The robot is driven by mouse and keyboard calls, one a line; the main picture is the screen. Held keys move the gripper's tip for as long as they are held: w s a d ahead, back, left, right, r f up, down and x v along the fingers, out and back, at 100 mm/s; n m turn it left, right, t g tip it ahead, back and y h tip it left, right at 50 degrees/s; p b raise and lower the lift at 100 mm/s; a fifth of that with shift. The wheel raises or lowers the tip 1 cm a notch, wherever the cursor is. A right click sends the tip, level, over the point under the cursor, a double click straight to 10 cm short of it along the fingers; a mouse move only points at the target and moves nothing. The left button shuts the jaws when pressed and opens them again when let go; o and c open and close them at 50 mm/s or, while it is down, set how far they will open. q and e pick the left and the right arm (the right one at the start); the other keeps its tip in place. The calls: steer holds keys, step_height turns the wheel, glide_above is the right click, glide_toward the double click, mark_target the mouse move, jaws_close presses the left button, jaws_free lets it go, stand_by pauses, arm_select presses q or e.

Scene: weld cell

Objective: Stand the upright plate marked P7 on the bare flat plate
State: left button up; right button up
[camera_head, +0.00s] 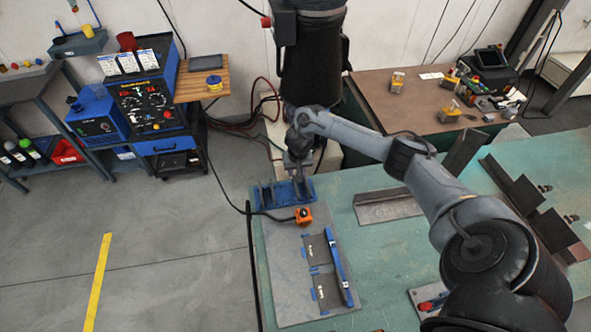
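My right gripper (299,178) hangs pointing down over a blue rack (268,196) at the back left corner of the green table. Its fingers are small and partly merge with the rack, so I cannot tell whether they hold anything. Thin upright pieces show in the rack; no P7 mark is legible. In front lies a grey base plate (285,285) carrying two dark flat plates, a farther one (317,250) and a nearer one (328,294), with blue corner pieces and small white marks. I see no upright plate standing on either. My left gripper is not in view.
Dark plates (535,205) stand at the right. Green table (385,275) is bare right of the bar.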

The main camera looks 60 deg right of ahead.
steer(key=b, duration=0.6)
glide_above(296, 186)
steer(key=shift+f, duration=2.6)
steer(key=shift+f+b, duration=0.45)
steer(key=shift+f, duration=1.6)
jaws_close()
steer(key=shift+r, duration=0.2)
step_height(296, 186, up, 7)
steer(key=p, duration=0.9)
steer(key=shift+f+p, duration=0.1)
steer(key=shift+p, duration=0.25)
